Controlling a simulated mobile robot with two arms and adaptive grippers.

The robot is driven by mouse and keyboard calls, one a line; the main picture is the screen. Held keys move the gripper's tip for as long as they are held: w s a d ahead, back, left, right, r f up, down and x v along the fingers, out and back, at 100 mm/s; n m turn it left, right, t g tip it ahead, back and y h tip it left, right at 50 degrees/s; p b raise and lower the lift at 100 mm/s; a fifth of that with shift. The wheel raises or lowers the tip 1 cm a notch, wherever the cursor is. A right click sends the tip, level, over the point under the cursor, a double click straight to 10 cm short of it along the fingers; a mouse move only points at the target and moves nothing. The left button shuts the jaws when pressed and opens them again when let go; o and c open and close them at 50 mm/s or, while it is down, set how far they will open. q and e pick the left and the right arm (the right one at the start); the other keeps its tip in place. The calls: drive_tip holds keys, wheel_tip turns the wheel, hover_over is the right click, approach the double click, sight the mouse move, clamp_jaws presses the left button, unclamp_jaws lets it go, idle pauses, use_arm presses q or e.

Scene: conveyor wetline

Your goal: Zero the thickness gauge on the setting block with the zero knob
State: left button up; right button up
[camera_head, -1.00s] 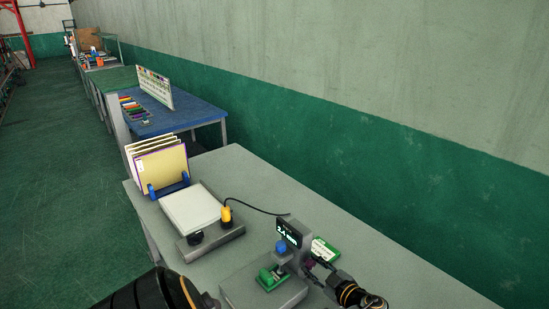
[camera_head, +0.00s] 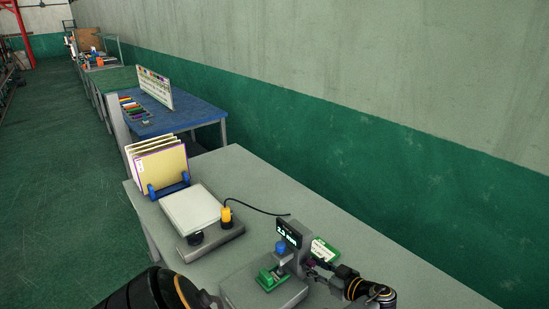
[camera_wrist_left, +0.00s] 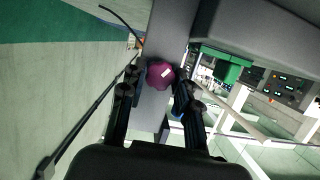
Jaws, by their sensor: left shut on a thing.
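The thickness gauge (camera_head: 301,246) stands at the near end of the table, with a lit display (camera_head: 289,234) whose digits are too small to read surely. A blue knob or cap (camera_head: 281,247) sits on its front, above a green block (camera_head: 270,279) on the grey base (camera_head: 265,294). In the head view the knob is mostly hidden. My right gripper is not in view.
A green-and-white card (camera_head: 325,250) lies behind the gauge. To the left are a flat device with a white plate (camera_head: 190,209), a yellow plug-like part (camera_head: 227,213) with a black cable, and a rack of folders (camera_head: 160,167). The table right of the gauge is clear.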

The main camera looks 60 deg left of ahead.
use_arm(q)
drive_tip(key=shift+w+m+g, duration=0.1)
drive_tip(key=shift+m+g, duration=0.5)
drive_tip(key=shift+m, duration=0.7)
drive_tip(key=shift+b, duration=0.3)
drive_tip(key=shift+m+g, duration=0.3)
drive_tip(key=shift+m, duration=0.4)
drive_tip(key=shift+m+g+b, duration=0.4)
drive_tip(key=shift+m, duration=0.2)
drive_tip(key=o, duration=0.8)
drive_tip(key=shift+c, duration=0.2)
